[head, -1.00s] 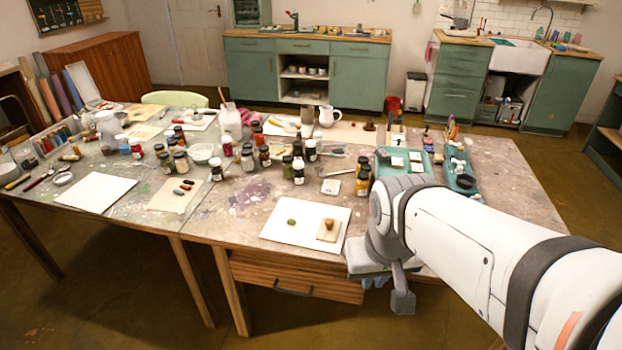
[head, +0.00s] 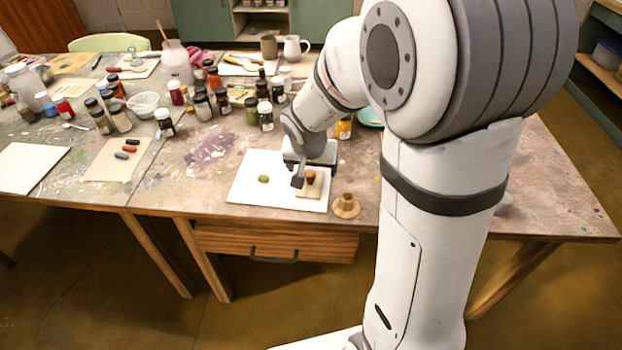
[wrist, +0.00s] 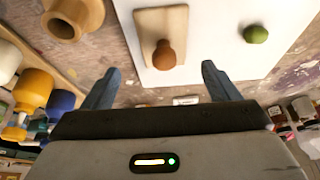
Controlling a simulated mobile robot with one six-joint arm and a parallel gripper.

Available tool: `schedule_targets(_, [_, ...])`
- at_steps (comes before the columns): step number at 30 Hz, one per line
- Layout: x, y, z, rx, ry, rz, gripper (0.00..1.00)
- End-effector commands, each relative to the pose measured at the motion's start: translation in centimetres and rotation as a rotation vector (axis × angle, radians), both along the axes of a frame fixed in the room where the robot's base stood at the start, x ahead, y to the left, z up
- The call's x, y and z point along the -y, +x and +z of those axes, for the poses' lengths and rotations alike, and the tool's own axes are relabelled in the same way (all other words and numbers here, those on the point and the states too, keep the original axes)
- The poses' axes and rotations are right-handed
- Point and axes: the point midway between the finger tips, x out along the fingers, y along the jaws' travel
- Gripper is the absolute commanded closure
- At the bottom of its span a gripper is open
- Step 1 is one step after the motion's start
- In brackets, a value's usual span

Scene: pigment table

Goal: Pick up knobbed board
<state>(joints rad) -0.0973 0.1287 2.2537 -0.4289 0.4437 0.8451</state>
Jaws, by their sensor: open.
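The knobbed board (head: 311,189) is a small pale wooden board with a round brown knob, lying on the right part of a white sheet (head: 256,190). In the wrist view the knobbed board (wrist: 147,23) shows ahead of the fingers, its knob roughly midway between them. My gripper (head: 314,176) is right by the board in the head view, with a dark finger beside the knob. In the wrist view my gripper (wrist: 158,76) has its two fingers wide apart with nothing between the tips. The exact height above the board is hard to tell.
A green lump (head: 263,180) lies on the sheet left of the board. A turned wooden piece (head: 346,206) stands just right of the sheet, near the table's front edge. Several jars (head: 265,115) stand behind. My arm hides the table's right part.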

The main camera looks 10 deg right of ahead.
Motion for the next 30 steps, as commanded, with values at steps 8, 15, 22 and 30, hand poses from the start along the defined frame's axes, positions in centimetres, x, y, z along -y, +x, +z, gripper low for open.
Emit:
schedule_targets(8, [-0.3, 1.0, -4.0, -0.002, 0.000, 0.015, 0.18])
schedule_targets(15, [-0.3, 1.3, -4.6, 0.000, 0.001, 0.019, 0.18])
schedule_targets(22, [-0.4, 1.3, -4.6, 0.000, 0.001, 0.019, 0.29])
schedule_targets(30, [-0.4, 1.3, -4.6, 0.000, 0.000, 0.020, 0.51])
